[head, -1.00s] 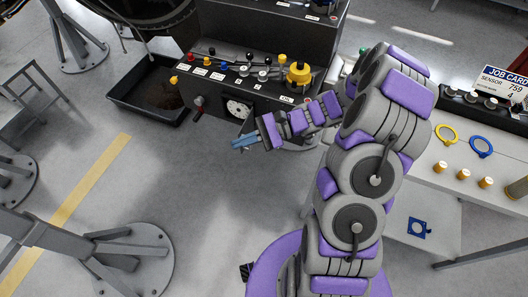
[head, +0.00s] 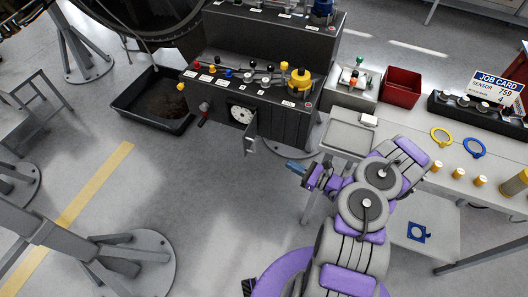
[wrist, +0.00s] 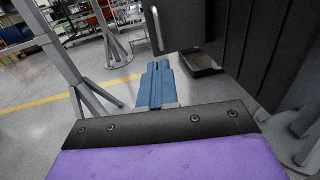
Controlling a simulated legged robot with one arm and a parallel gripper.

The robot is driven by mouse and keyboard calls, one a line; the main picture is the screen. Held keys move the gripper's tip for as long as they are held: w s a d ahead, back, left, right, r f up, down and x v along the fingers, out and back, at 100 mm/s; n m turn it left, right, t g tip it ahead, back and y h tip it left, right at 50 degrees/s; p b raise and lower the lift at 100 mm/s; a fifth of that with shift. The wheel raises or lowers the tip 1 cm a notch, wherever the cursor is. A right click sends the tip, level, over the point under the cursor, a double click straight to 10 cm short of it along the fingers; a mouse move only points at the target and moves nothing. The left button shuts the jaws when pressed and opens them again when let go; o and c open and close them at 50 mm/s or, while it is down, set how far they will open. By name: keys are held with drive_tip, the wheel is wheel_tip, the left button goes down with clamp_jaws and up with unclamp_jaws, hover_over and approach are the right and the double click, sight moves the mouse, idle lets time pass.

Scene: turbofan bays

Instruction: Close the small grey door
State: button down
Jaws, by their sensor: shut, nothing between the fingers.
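The small grey door (head: 251,136) stands open on the front of the black console, swung out from an opening with a white round dial (head: 241,115). In the wrist view the door (wrist: 178,24), with a pale upright handle, stands beyond my fingers, at the left of the dark console front. My gripper (head: 294,166) is shut and empty, below and to the right of the door in the head view, apart from it. In the wrist view its blue fingers (wrist: 158,70) lie together, pointing forward.
The black console (head: 285,122) carries several knobs, levers and a yellow knob (head: 300,80) on top. A black tray (head: 155,105) lies on the floor to its left. A white bench (head: 345,138) with a red bin (head: 401,87) stands to the right. Open floor lies before the console.

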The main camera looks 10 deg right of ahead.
drive_tip(key=b+x, duration=0.2)
drive_tip(key=x, duration=1.1)
drive_tip(key=shift+w+a, duration=0.2)
drive_tip(key=shift+a, duration=0.05)
drive_tip(key=shift+d, duration=0.1)
